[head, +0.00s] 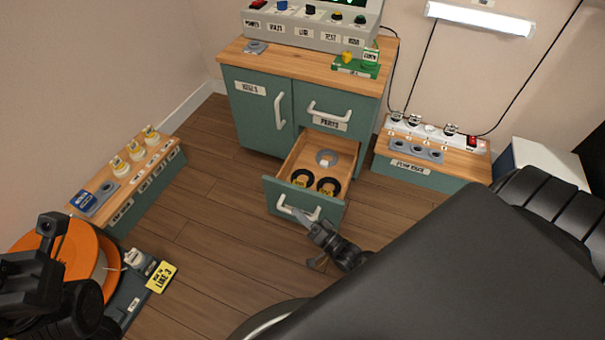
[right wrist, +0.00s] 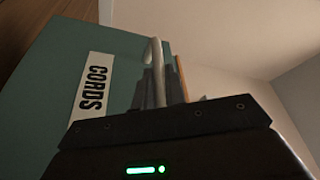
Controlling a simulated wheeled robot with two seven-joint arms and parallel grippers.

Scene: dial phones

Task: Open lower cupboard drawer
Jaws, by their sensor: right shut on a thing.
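The lower cupboard drawer (head: 305,191) is pulled well out of the green cupboard (head: 262,112) in the head view. Two dark coils with yellow labels and a grey disc lie inside it. My right gripper (head: 312,222) is at the drawer's white handle (head: 288,209). In the right wrist view the handle (right wrist: 155,70) stands between the fingers, and the gripper is shut on it. The drawer front (right wrist: 125,60) there bears a label reading CORDS. My left arm shows at the lower left, but its gripper's fingers cannot be made out.
The PARTS drawer (head: 328,118) above is shut, and so is the left door (head: 255,108). A low bench (head: 130,185) stands at left and another (head: 425,170) at right. An orange round thing (head: 75,260) is at lower left. Wooden floor (head: 215,220) is clear around the drawer.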

